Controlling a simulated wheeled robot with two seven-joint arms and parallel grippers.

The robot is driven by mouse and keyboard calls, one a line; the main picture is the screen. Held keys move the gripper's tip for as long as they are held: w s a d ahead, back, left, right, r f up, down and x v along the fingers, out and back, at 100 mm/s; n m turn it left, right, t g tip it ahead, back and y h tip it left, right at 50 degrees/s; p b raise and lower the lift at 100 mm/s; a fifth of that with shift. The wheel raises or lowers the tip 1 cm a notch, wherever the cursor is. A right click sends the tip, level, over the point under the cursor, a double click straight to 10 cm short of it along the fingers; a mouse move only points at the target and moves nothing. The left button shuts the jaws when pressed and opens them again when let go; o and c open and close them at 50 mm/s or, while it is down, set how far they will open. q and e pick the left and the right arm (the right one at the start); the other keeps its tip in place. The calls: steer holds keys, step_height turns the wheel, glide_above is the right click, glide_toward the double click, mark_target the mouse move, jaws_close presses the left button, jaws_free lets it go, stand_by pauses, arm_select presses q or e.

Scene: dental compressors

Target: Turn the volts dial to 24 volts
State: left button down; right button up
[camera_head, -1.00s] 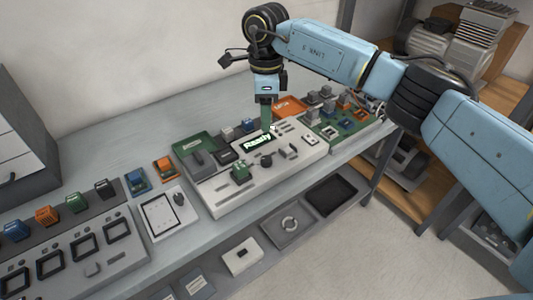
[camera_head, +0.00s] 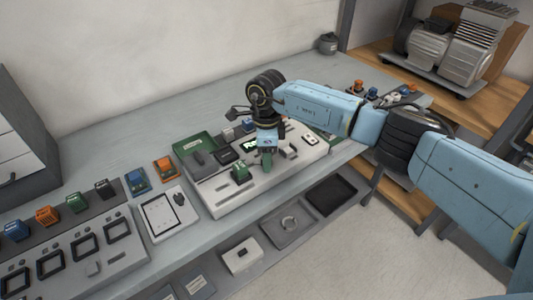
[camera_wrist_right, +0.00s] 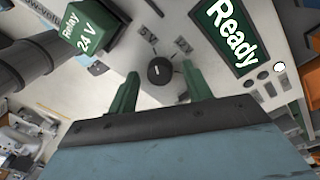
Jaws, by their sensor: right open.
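The black round volts dial (camera_wrist_right: 159,70) sits on the light panel of the test station (camera_head: 222,205), with a white pointer mark on its top. In the head view the right gripper (camera_head: 267,165) hides the dial. My left gripper is not in view.
A green relay block marked 24 V (camera_wrist_right: 92,35) stands close to the dial. A lit display (camera_wrist_right: 232,35) reads Ready. A green tray (camera_head: 195,145) lies behind the relay. Colored blocks and a grey panel (camera_head: 90,255) are at left.

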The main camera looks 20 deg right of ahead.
steer(key=c, duration=1)
